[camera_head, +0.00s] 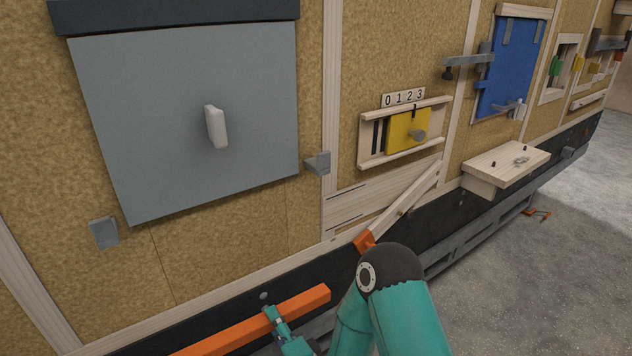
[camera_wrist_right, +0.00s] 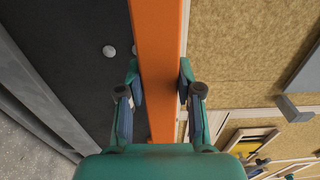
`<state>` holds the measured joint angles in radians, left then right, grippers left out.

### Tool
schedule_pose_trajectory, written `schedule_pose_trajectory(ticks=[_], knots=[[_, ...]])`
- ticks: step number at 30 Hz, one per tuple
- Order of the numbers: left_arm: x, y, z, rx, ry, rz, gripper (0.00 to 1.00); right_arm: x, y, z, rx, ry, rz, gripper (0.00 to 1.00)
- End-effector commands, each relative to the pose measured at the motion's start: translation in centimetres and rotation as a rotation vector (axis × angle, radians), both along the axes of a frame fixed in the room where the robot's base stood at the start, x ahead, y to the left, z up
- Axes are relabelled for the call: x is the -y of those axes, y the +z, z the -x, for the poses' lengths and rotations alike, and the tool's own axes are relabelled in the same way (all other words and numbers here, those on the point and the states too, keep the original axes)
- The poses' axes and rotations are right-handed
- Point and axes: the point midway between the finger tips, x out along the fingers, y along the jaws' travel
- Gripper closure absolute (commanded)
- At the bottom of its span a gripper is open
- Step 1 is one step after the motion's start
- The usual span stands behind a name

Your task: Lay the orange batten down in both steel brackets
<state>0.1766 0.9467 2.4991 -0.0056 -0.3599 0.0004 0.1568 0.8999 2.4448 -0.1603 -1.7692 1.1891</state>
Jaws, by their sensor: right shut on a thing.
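The orange batten (camera_head: 225,338) is a long square bar, low in front of the wall at the bottom of the head view. Its left end is cut off by the frame. My right gripper (camera_head: 273,314) is shut on it near its right end; in the right wrist view, the fingers of the gripper (camera_wrist_right: 159,78) flank the batten (camera_wrist_right: 158,35). Two steel brackets are on the wall above the batten: the left bracket (camera_head: 104,232) and the right bracket (camera_head: 318,163). One bracket (camera_wrist_right: 293,108) shows in the wrist view, apart from the batten. My left gripper is out of view.
A grey panel (camera_head: 190,110) with a white handle (camera_head: 215,127) is on the wall between the brackets. A yellow slider (camera_head: 408,131) and a small wooden shelf (camera_head: 507,163) are further right.

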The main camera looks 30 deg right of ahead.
Motion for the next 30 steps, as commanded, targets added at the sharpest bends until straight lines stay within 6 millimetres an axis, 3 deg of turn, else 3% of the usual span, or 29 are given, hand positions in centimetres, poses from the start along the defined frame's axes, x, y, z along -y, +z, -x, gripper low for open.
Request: schedule_pose_trajectory(ticks=[1, 3, 5, 8, 14, 18, 24, 30], knots=[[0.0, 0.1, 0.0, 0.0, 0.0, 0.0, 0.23, 0.1, 1.0, -0.3, 0.01, 0.0, 0.0, 1.0], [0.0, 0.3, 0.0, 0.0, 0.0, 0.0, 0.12, 0.4, 2.3, -0.8, 0.013, 0.002, 0.0, 1.0], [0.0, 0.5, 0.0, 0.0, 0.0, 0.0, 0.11, 0.7, 4.0, -1.3, 0.016, 0.002, 0.001, 1.0], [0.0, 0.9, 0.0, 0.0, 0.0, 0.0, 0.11, 1.4, 7.7, -2.2, 0.021, 0.004, 0.001, 1.0], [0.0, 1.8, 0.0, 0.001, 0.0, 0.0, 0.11, 3.1, 17.1, -2.6, 0.025, 0.003, -0.001, 1.0], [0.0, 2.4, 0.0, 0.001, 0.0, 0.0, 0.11, 4.2, 23.7, -1.2, 0.025, 0.003, -0.003, 1.0], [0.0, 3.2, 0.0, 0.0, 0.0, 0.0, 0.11, 5.4, 31.6, 2.5, 0.023, 0.01, -0.006, 1.0], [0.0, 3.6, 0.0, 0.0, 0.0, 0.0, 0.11, 6.0, 35.8, 5.9, 0.014, 0.026, -0.006, 1.0]])
